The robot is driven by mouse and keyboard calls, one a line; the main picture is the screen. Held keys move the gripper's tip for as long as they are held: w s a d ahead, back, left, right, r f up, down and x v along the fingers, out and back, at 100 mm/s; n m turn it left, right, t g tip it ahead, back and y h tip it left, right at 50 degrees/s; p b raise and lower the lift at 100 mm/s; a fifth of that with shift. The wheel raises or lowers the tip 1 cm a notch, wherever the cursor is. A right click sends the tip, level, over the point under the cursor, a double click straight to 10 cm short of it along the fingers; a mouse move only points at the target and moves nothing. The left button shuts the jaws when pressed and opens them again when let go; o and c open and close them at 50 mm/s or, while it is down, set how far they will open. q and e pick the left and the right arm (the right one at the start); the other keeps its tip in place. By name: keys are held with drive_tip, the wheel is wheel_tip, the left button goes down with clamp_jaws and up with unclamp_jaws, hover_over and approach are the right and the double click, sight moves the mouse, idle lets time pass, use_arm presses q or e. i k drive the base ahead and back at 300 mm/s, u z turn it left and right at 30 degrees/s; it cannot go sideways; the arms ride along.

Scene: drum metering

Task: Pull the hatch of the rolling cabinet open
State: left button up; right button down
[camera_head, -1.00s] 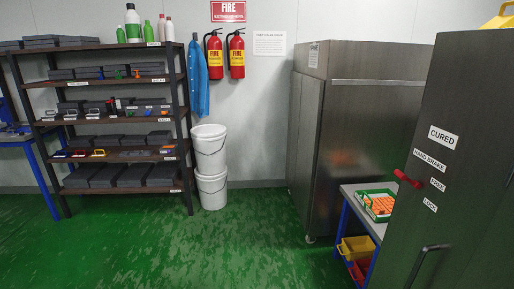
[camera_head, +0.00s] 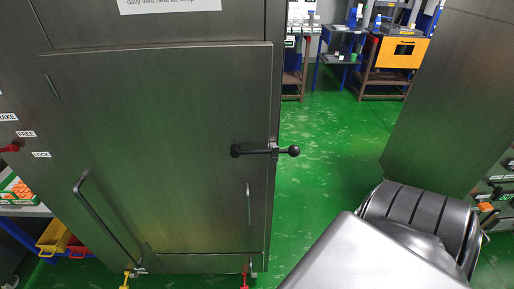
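The rolling cabinet (camera_head: 150,24) fills the left half of the view, dark metal, its front facing me. Its large hatch panel (camera_head: 160,120) looks shut, flush in the front. A black latch with round knobs (camera_head: 262,151) lies horizontally across the hatch's right edge. A slim upright handle (camera_head: 248,203) sits below the latch. A long bar handle (camera_head: 104,220) is at the cabinet's lower left. Parts of my own body show at the bottom right, but neither gripper is in view.
A red knob (camera_head: 10,147) and labels are on the cabinet's left face. Yellow (camera_head: 52,236) and red bins stand at the lower left. Green floor (camera_head: 325,150) is open to the right. A tall dark metal panel (camera_head: 455,90) stands at the right. A workbench with an orange front (camera_head: 399,52) is behind.

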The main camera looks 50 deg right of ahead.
sight(239, 262)
drive_tip(key=u, duration=0.9)
drive_tip(key=k, duration=1.4)
drive_tip(key=z, duration=1.55)
drive_tip(key=i, duration=0.5)
drive_tip(key=z, duration=0.1)
